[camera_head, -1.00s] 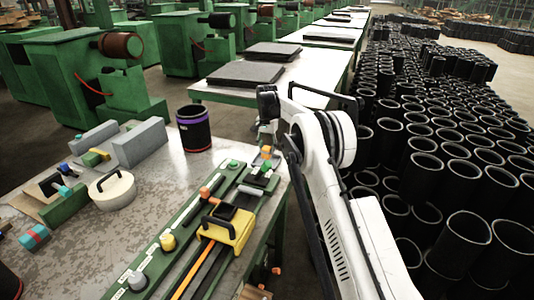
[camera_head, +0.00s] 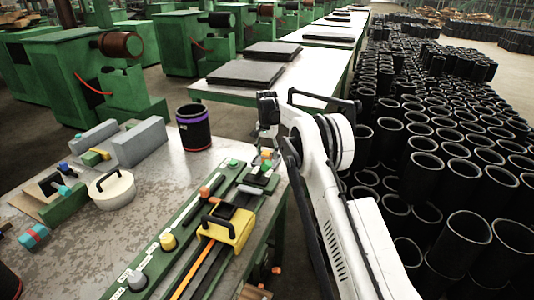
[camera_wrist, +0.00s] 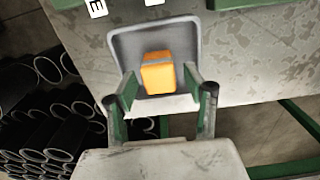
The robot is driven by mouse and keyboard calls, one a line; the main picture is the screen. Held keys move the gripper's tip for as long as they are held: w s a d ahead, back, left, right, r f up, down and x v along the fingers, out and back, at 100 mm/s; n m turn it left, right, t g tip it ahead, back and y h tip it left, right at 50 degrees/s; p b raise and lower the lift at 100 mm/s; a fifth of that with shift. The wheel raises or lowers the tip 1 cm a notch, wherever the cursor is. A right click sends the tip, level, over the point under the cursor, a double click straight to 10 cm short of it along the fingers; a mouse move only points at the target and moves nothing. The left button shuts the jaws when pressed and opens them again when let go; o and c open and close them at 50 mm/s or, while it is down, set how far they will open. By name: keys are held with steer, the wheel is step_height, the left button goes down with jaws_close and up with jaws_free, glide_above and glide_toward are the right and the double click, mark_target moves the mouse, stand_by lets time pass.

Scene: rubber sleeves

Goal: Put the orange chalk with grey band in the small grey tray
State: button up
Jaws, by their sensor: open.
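In the wrist view an orange chalk block (camera_wrist: 158,74) shows inside the outline of the small grey tray (camera_wrist: 195,32). My gripper (camera_wrist: 160,88) is open, with one finger on each side of the block and gaps between. In the head view my gripper (camera_head: 267,118) is above the far right corner of the near table. A small orange piece (camera_head: 267,154) shows below it there. The tray is hard to make out in that view.
The near table (camera_head: 80,245) holds a green rail with a yellow carriage (camera_head: 226,228), a black sleeve with a purple band (camera_head: 194,128), a round pale pot (camera_head: 111,189) and grey blocks. Many black sleeves (camera_head: 462,235) stand to the right of my arm.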

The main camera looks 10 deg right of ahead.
mark_target(267, 152)
step_height(267, 152, up, 13)
steer(key=s+r+n+t, duration=0.2)
steer(key=s+r, duration=0.9)
steer(key=r, duration=0.4)
steer(key=s+r+n+t, duration=0.1)
steer(key=s+r, duration=0.2)
steer(key=s, duration=0.4)
steer(key=s+r+t, duration=0.1)
steer(key=s+r, duration=0.2)
steer(key=s, duration=0.4)
steer(key=s+f+n+t, duration=0.1)
steer(key=s+f+n, duration=0.1)
steer(key=s, duration=1.7)
steer(key=s+f+n+t, duration=0.1)
steer(key=s+f+t, duration=0.1)
steer(key=s+f, duration=0.7)
steer(key=s, duration=0.4)
steer(key=shift+s+a+f+n, duration=0.2)
steer(key=shift+s+n, duration=0.1)
